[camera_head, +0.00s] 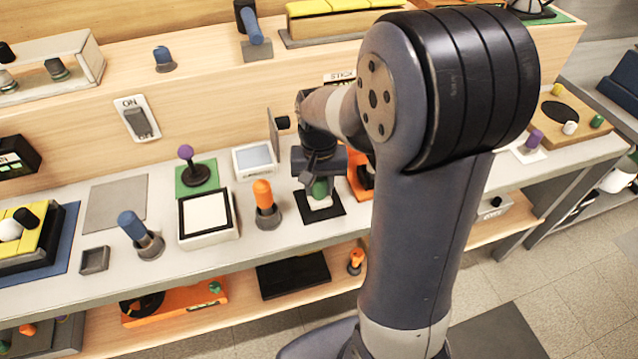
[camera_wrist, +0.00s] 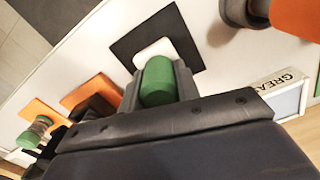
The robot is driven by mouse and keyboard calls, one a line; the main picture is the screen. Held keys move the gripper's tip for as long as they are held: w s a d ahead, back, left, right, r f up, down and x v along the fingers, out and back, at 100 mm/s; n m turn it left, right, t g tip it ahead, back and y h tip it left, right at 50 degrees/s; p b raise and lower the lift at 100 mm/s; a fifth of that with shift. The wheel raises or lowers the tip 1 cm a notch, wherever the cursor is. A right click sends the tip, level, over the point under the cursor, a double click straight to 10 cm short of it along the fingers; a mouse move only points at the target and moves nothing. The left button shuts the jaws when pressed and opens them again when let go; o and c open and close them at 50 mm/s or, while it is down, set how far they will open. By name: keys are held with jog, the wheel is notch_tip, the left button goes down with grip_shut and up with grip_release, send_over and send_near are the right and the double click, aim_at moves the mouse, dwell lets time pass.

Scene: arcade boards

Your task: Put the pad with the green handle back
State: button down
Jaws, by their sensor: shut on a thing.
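The pad with the green handle (camera_head: 320,187) stands on a black square mat (camera_head: 333,207) on the bench. Its white base (camera_head: 318,203) shows below the handle. My gripper (camera_head: 318,180) reaches down from above and is shut on the green handle. In the wrist view the green handle (camera_wrist: 158,82) sits between the fingers of my gripper (camera_wrist: 157,88), with the white pad (camera_wrist: 155,52) over the black mat (camera_wrist: 140,30). I cannot tell whether the pad touches the mat or hangs just above it.
An orange-handled tool in a grey holder (camera_head: 266,205) stands left of the mat. A grey-blue screened box (camera_head: 255,160) is behind it. Orange items (camera_head: 360,172) stand close on the right. A white framed box (camera_head: 208,215) and a blue-handled tool (camera_head: 140,235) are further left.

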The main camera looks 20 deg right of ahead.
jog(key=shift+f, duration=0.35)
jog(key=c, duration=1)
grip_release()
jog(key=shift+r, duration=0.1)
jog(key=shift+c, duration=0.2)
jog(key=r, duration=1.1)
jog(key=shift+s+a, duration=0.2)
jog(key=shift+a, duration=0.2)
